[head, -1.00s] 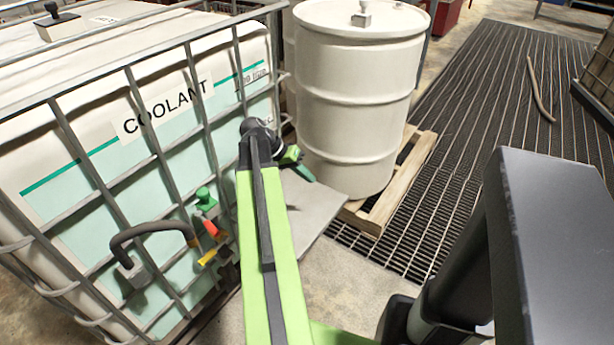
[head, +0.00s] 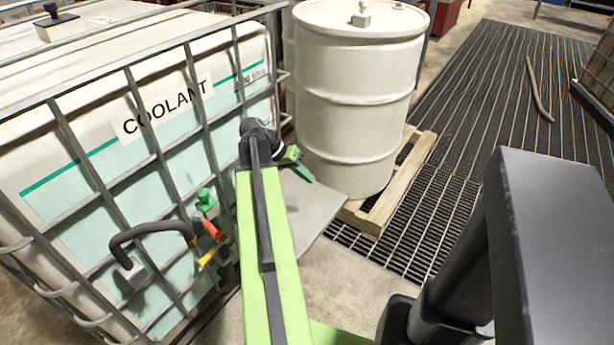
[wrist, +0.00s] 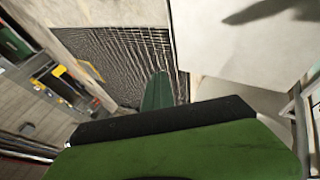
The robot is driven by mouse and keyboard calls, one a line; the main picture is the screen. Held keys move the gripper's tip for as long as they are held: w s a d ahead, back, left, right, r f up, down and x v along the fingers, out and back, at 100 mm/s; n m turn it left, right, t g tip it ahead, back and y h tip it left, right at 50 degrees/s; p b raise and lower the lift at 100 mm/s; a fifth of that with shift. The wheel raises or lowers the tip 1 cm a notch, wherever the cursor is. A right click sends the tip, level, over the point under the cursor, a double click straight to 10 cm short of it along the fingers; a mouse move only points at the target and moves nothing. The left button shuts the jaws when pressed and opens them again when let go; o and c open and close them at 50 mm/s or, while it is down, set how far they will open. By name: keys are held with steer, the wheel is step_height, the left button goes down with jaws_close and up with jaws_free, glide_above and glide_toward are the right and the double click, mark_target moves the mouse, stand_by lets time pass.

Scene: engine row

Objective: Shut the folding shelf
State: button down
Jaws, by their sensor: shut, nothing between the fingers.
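The folding shelf (head: 318,212) is a flat grey panel beside the coolant tank's cage. It sticks out roughly level, low down in front of the white drum. My arm covers its left part, so its hinge side is hidden. My gripper (head: 306,174) is above the shelf's far part, with green fingertips pointing right toward the drum. I cannot tell whether it touches the panel. In the wrist view the green finger (wrist: 157,92) is shut, with nothing held. A pale flat surface with a dark shadow (wrist: 245,50), probably the shelf, lies to its right.
The caged coolant tank (head: 160,150) stands at the left, with a green, red and yellow valve (head: 208,230) and black hose handle. A white drum (head: 358,100) on a wooden pallet (head: 385,205) stands close behind the shelf.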

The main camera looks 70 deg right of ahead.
steer(key=c, duration=2.1)
jaws_free()
steer(key=o, duration=0.5)
steer(key=p+v, duration=0.9)
steer(key=v, duration=0.3)
